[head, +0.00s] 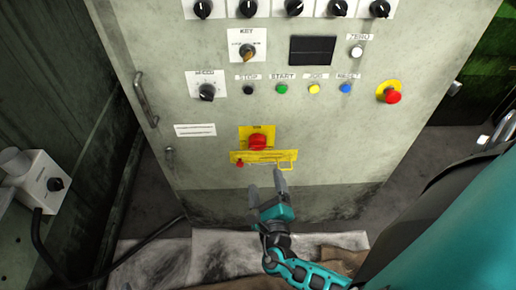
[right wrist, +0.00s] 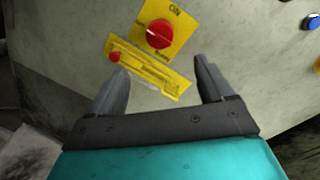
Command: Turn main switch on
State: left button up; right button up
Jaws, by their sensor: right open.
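The main switch is a red rotary knob (head: 258,142) on a yellow plate low on the cabinet front. In the right wrist view the red knob (right wrist: 159,34) sits on its yellow plate, with "ON" lettered above it. A yellow bar (head: 264,157) with a small red knob at its left end lies across the cabinet just below the main knob; it also shows in the right wrist view (right wrist: 150,72). My right gripper (head: 265,180) is open and empty, just below the yellow bar. In the right wrist view its fingers (right wrist: 165,80) are spread below the main knob. My left gripper is out of view.
The grey cabinet (head: 215,130) carries several dials, coloured buttons and a red emergency button (head: 392,96) at right. A metal handle (head: 146,100) is at its left edge. A small grey box (head: 42,181) with a knob stands at far left. Pale sheets (head: 205,258) lie on the floor.

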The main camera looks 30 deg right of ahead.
aim_at(258, 148)
jog(key=b+x, duration=0.1)
jog(key=x, duration=1.2)
jog(key=shift+a+r, duration=0.1)
jog(key=shift+r, duration=0.05)
jog(key=c, duration=1)
